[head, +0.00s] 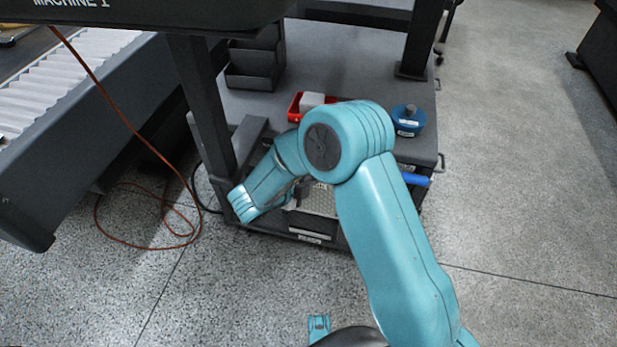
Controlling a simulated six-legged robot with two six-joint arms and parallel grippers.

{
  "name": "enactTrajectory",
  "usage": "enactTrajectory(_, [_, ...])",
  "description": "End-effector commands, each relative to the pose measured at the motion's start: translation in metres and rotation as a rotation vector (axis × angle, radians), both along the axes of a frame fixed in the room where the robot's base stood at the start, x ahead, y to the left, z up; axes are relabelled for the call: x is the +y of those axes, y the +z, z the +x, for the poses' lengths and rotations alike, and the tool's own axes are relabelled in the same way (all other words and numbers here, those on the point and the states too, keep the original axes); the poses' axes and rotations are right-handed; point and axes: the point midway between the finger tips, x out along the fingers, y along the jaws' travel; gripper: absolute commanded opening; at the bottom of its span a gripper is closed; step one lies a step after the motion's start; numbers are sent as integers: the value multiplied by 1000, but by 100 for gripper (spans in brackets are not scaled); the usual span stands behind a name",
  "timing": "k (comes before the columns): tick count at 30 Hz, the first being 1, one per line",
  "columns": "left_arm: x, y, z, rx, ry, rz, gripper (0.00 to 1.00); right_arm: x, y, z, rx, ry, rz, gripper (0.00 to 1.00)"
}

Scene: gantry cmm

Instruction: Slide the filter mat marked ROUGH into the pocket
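A pale, mesh-like panel (322,203) shows low at the front of the grey cart, partly hidden behind my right arm. It may be the filter mat, but I cannot read ROUGH on it. A small label (310,238) sits on the dark edge below it. I cannot make out the pocket. My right arm reaches up from the lower right and bends down to the left, in front of the cart. Dark parts of what seems to be my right gripper (301,190) lie beside the panel. Its fingers are too hidden to judge, as is any contact.
The cart top (350,65) holds a red tray (296,108) with a pale block (312,101), a blue round container (408,121) and dark bins (254,60). A dark post stands left of my arm. An orange cable (135,243) loops on the floor. Floor at right is clear.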

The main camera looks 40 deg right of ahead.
Motion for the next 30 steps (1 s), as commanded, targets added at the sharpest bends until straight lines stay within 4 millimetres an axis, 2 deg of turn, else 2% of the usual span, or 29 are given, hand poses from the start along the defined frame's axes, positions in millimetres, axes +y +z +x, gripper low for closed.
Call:
enactTrajectory(11, [0, 0, 0, 0, 0, 0, 46, 1, 1, 2, -17, 2, -3, 0])
enactTrajectory(30, [0, -17, 0, 0, 0, 0, 46, 3, -27, 0, -6, 4, -1, 0])
